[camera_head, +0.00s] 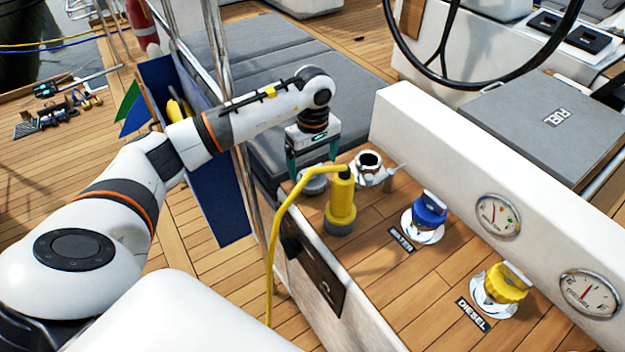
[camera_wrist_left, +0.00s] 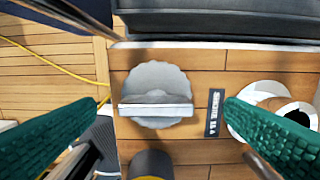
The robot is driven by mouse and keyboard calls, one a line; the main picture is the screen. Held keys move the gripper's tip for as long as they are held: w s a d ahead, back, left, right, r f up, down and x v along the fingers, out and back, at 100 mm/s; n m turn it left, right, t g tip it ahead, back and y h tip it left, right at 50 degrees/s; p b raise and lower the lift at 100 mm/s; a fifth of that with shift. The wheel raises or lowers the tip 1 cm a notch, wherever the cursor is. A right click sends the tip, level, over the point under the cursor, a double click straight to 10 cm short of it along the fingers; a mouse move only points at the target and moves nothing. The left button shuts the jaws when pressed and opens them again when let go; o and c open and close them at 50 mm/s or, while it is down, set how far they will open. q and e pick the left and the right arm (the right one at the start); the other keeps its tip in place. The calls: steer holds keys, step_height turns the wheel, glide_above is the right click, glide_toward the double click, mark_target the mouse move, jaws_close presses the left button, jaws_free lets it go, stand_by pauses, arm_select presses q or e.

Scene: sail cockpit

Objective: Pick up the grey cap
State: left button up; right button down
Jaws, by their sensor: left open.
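The grey cap (camera_head: 314,184) lies on the wooden deck ledge, left of an open white filler neck (camera_head: 370,170). In the left wrist view the cap (camera_wrist_left: 155,92) is round with a scalloped edge and a raised straight grip bar across its middle. My left gripper (camera_head: 312,160) points down above the cap, with its green fingers open. In the left wrist view the left gripper (camera_wrist_left: 162,108) has one finger to each side of the cap, with clear gaps and nothing held. The fingers partly hide the cap in the head view. My right gripper is not in view.
A yellow cylinder with a cable (camera_head: 341,203) stands upright close in front of the cap. A blue water cap (camera_head: 430,210) and a yellow diesel cap (camera_head: 505,283) sit farther right. A white wall with gauges (camera_head: 497,216) borders the ledge. Grey cushions (camera_head: 270,75) lie behind.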

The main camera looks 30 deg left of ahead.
mark_target(312, 168)
arm_select(q)
steer(key=f, duration=0.4)
steer(key=shift+s+f+p, duration=0.2)
steer(key=shift+f+p, duration=0.1)
steer(key=shift+a+f, duration=0.1)
steer(key=shift+f, duration=0.1)
steer(key=shift+c, duration=0.3)
steer(key=c, duration=1.1)
step_height(312, 168, up, 12)
steer(key=shift+f+p, duration=0.15)
steer(key=shift+p, duration=0.2)
steer(key=shift+r+p, duration=0.4)
steer(key=shift+r, duration=0.3)
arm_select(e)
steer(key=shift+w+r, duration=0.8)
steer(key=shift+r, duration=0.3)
